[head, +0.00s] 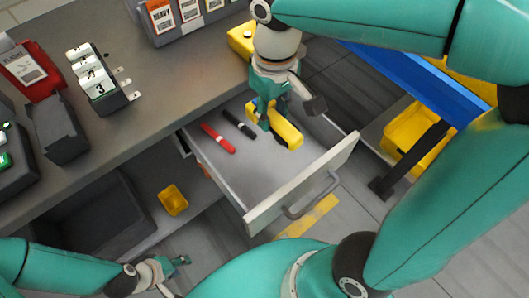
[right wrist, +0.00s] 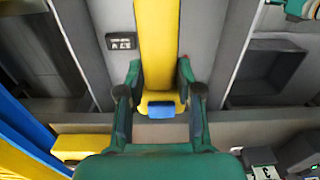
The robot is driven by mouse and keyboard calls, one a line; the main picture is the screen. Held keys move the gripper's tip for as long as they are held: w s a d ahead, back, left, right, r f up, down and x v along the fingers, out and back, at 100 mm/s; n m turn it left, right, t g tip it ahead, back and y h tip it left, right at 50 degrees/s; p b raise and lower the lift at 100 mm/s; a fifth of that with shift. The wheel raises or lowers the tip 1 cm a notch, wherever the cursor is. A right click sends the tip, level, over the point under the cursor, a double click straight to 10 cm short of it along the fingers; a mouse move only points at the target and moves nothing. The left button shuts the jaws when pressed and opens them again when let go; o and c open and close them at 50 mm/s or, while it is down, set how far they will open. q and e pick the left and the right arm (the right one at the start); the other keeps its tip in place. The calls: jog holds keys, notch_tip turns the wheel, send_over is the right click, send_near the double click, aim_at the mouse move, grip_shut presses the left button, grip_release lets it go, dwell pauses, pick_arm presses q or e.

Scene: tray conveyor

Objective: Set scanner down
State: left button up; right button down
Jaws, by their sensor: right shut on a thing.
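My right gripper (head: 275,120) is shut on the yellow scanner (head: 287,130). It holds the scanner over the right part of the open drawer (head: 262,178); I cannot tell whether the scanner touches the drawer floor. In the right wrist view, the fingers (right wrist: 160,95) stand on both sides of the yellow scanner (right wrist: 160,99), which shows a blue patch. A red marker (head: 217,138) and a black marker (head: 239,124) lie in the drawer, left of the scanner. My left gripper (head: 172,274) is open and empty at the lower left, away from the drawer.
The drawer's front has a handle (head: 312,196). The grey counter (head: 165,85) holds a numbered card rack (head: 97,83) and a red device (head: 30,70). A small yellow bin (head: 173,200) sits below. A larger yellow bin (head: 415,135) stands right.

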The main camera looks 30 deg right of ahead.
jog(key=b, duration=0.3)
send_over(273, 162)
notch_tip(273, 162, down, 12)
jog(key=shift+r, duration=0.1)
jog(key=shift+f+b, duration=0.5)
jog(key=shift+f, duration=1.55)
jog(key=shift+f, duration=0.2)
jog(key=c, duration=0.8)
grip_release()
jog(key=shift+o, duration=0.2)
jog(key=shift+r, duration=0.2)
